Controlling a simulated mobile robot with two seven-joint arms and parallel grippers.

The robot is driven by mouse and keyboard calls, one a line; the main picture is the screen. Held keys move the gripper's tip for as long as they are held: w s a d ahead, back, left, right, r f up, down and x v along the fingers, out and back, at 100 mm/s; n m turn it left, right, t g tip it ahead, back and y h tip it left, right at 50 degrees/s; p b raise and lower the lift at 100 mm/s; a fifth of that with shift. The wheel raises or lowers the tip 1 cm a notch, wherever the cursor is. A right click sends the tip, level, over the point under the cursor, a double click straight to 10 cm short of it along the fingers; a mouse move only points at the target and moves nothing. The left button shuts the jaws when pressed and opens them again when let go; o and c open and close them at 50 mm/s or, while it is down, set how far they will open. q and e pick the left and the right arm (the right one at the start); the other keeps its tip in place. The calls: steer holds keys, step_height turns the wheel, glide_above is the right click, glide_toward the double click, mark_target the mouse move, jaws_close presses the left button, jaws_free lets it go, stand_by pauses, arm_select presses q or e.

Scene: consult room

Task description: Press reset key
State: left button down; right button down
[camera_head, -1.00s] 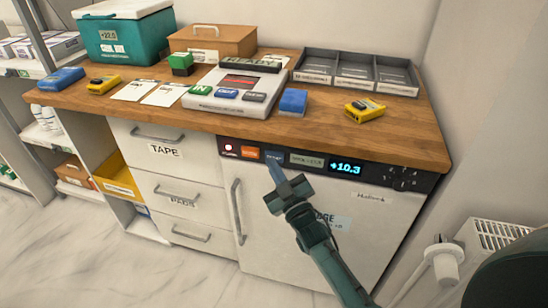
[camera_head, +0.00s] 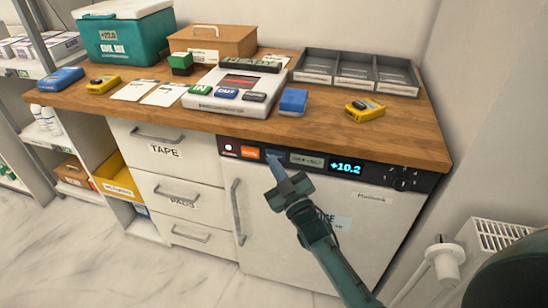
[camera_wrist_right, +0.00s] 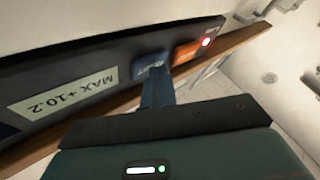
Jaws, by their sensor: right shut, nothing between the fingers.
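The fridge's dark control panel (camera_head: 400,178) sits under the worktop. My left gripper is not in view.
The orange key (camera_head: 250,153) is close beside the blue key. The wooden worktop (camera_head: 225,125) overhangs the panel. The fridge handle (camera_head: 239,212) stands out lower left.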

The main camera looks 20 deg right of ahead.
steer(key=shift+s+a+p, duration=0.45)
steer(key=shift+s+a, duration=0.05)
steer(key=shift+s, duration=0.25)
steer(key=s+a, duration=0.1)
steer(key=s+a+p, duration=0.1)
steer(key=s+p, duration=0.1)
steer(key=s, duration=0.1)
steer(key=shift+s+a, duration=0.1)
steer(key=shift+a, duration=0.3)
stand_by(0.7)
